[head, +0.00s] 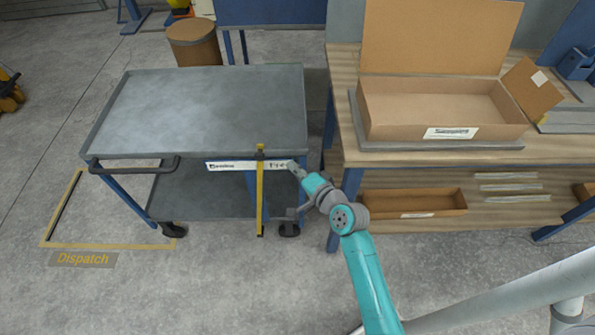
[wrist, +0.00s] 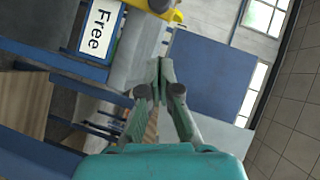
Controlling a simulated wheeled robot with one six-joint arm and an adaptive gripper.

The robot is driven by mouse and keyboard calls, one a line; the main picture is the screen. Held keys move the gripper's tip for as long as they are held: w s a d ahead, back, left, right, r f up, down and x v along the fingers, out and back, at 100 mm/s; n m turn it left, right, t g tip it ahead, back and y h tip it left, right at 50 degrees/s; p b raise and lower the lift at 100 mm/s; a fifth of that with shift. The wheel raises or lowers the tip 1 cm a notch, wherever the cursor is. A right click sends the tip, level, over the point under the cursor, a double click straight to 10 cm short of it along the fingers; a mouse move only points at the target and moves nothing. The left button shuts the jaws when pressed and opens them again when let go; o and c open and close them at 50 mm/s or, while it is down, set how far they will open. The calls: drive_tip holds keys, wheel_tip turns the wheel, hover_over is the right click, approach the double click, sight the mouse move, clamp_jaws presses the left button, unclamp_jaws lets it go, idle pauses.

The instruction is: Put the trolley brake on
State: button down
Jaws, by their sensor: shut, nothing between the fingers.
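The trolley (head: 200,105) stands at the left in the head view, with a grey top, a lower shelf, blue legs and black castors. A dark push handle (head: 130,168) is on its front left. In the wrist view my gripper (wrist: 160,75) is shut with nothing between the fingertips.
A wooden workbench (head: 345,120) with an open cardboard box (head: 440,105) stands close right of the trolley. A floor frame (head: 110,246) marked Dispatch lies at left. A brown drum (head: 195,45) stands behind. A "Free" sign (wrist: 99,27) shows in the wrist view.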

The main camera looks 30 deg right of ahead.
drive_tip(key=shift+w+a+f, duration=0.4)
drive_tip(key=shift+w+a, duration=0.15)
drive_tip(key=shift+w, duration=0.75)
drive_tip(key=shift+w+a+f, duration=0.45)
drive_tip(key=shift+w+a, duration=0.15)
drive_tip(key=shift+w, duration=0.75)
drive_tip(key=shift+w+a+f, duration=0.4)
drive_tip(key=shift+w+a, duration=0.15)
drive_tip(key=shift+w, duration=0.75)
